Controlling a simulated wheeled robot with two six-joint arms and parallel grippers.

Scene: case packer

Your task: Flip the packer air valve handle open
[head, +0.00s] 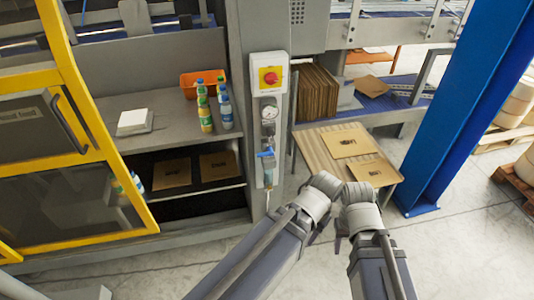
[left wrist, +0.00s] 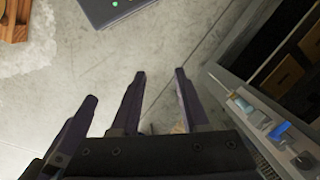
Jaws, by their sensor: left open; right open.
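The blue valve handle (head: 266,153) is on the grey air-line panel, below a round gauge (head: 268,112); it appears to lie across the vertical line. In the left wrist view the blue handle (left wrist: 281,130) shows at the lower right, to the right of my left gripper (left wrist: 160,80). That gripper is open and empty, with dark fingers, apart from the handle.
A red knob on a yellow plate (head: 270,77) sits above the gauge. Left are bottles (head: 204,108), an orange bin (head: 203,82) and a yellow-framed door (head: 80,150). Right are a slatted table (head: 318,150) with flat cartons and a blue post (head: 455,110). Some floor is clear.

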